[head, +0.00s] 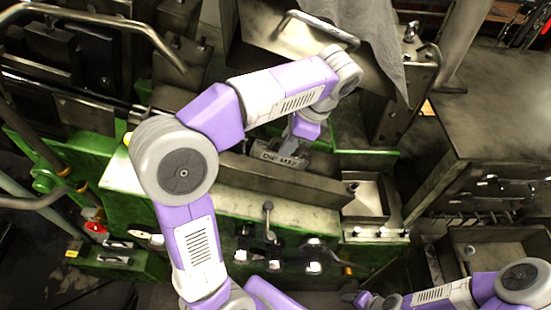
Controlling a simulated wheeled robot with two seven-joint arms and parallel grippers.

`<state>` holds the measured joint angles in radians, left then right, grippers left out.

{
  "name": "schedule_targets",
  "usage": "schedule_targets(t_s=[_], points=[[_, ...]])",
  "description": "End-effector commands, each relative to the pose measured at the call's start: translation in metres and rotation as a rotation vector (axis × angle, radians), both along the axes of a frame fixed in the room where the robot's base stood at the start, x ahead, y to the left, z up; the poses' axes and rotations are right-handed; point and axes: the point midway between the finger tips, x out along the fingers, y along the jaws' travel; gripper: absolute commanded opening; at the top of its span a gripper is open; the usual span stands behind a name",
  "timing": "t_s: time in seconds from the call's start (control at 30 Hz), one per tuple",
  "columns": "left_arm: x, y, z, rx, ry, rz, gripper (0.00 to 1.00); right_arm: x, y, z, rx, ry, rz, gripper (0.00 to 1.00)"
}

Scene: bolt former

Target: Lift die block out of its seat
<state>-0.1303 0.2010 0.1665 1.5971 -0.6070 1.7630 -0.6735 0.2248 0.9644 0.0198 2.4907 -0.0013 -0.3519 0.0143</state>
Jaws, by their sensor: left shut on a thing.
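The die block (268,155) is a grey metal block with raised lettering on its front face. It sits in the middle of the green machine, behind a long metal rail. My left arm reaches over the machine from the left and bends down to it. My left gripper (298,139) is shut on the die block from above. The seat under the block is hidden by the rail, so I cannot tell whether the block is clear of it. My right gripper (367,300) is low at the bottom edge, far from the block, and its fingers are too small to read.
The green machine (225,222) has levers on its front and a red button (96,227) at left. An open metal cover with a handle (318,28) stands behind my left arm. A shallow metal tray (366,196) is right of the rail. A grey cabinet (500,120) stands at right.

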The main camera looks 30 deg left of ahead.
Motion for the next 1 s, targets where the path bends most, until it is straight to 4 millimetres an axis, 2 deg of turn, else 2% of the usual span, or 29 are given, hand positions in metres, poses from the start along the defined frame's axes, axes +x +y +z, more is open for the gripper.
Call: schedule_targets(t_s=[0.2, 1.0], points=[[0.001, -0.002, 0.010, 0.001, -0.003, 0.000, 0.00, 0.000, 0.000, 0.005, 0.000, 0.000, 0.000, 0.53], [0.005, -0.009, 0.028, 0.001, -0.003, 0.000, 0.00, 0.000, 0.000, 0.004, 0.000, 0.000, 0.000, 0.53]])
